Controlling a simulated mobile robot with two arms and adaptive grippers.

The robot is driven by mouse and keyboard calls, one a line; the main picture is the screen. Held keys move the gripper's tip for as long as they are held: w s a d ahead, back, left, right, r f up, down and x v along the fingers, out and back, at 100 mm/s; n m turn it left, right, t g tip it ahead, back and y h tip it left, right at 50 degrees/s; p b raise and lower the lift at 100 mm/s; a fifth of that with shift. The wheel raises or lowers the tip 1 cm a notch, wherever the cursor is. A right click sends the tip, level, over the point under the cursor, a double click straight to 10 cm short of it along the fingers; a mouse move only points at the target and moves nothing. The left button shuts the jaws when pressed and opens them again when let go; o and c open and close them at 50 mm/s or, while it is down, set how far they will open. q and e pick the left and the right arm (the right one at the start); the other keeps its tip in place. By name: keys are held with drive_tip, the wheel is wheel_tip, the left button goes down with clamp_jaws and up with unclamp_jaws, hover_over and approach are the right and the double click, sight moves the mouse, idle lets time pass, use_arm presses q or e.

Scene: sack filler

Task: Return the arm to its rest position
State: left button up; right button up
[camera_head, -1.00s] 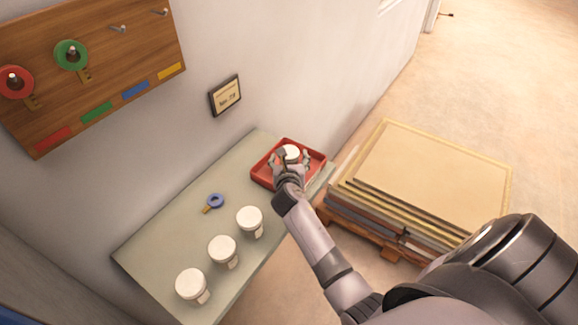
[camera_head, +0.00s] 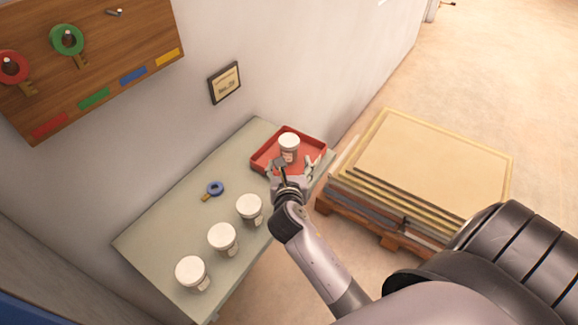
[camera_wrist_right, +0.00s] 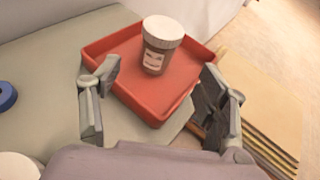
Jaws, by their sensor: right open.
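My right gripper (camera_head: 291,172) is open and empty at the near edge of a red tray (camera_head: 266,157) in the head view. A white-lidded jar (camera_head: 289,146) stands upright in the tray, apart from the fingers. In the right wrist view the open fingers (camera_wrist_right: 155,95) spread on either side of the tray (camera_wrist_right: 112,52), and the jar (camera_wrist_right: 160,45) with a label stands beyond them. My right arm reaches in from the lower right. My left gripper is not in view.
Several white-lidded jars (camera_head: 222,238) stand in a row on the grey-green table (camera_head: 165,225), near a blue key (camera_head: 214,189). A wooden board (camera_head: 120,60) with red and green keys hangs on the wall. A pallet of stacked sheets (camera_head: 430,165) stands right of the table.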

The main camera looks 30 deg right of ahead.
idle(0.3)
drive_tip(key=shift+s+f+m, duration=0.2)
drive_tip(key=shift+s+m, duration=0.1)
drive_tip(key=shift+m, duration=0.2)
drive_tip(key=s+a+f+m+g+y, duration=0.3)
drive_tip(key=s+a+m+g+y, duration=0.15)
drive_tip(key=s+m, duration=0.8)
drive_tip(key=s+a+f+m+g+y, duration=0.2)
drive_tip(key=s+a+m+g+y, duration=0.3)
drive_tip(key=s+m, duration=0.8)
wheel_tip(320, 180, down, 31)
drive_tip(key=s+a+h+b, duration=0.1)
drive_tip(key=h+b, duration=0.1)
drive_tip(key=b, duration=0.2)
drive_tip(key=s+d+f+g+b, duration=0.1)
drive_tip(key=s+d+f+b, duration=0.1)
drive_tip(key=s+f, duration=1.4)
drive_tip(key=shift+d+f, duration=0.35)
drive_tip(key=shift+f, duration=0.5)
